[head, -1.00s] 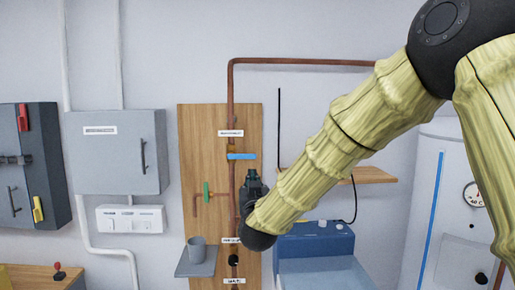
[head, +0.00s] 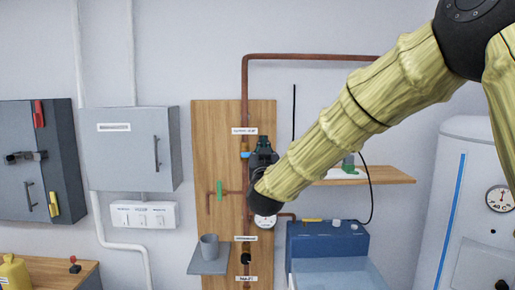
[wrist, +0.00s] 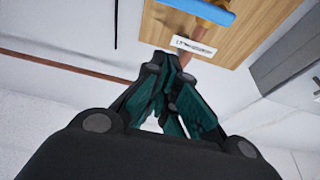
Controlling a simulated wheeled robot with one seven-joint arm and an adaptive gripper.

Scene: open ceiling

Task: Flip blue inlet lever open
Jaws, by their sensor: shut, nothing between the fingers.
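The blue inlet lever (head: 244,155) lies crosswise on the vertical copper pipe (head: 245,85) of the wooden panel (head: 210,130). In the head view only its left end shows; my gripper hides the rest. In the wrist view the blue lever (wrist: 210,10) is at the top edge, partly cut off, across the pipe by an orange valve body. A white label (wrist: 192,46) lies between it and my fingertips in that picture. My gripper (head: 262,143) is shut and empty in front of the panel; its fingertips (wrist: 172,64) appear apart from the lever in the wrist view.
A green lever (head: 219,190) sits on a side pipe, above a grey shelf (head: 208,262) with a cup (head: 209,247). A round gauge (head: 264,221) is below my wrist. A wooden shelf (head: 385,175) stands right, a grey cabinet (head: 130,150) left.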

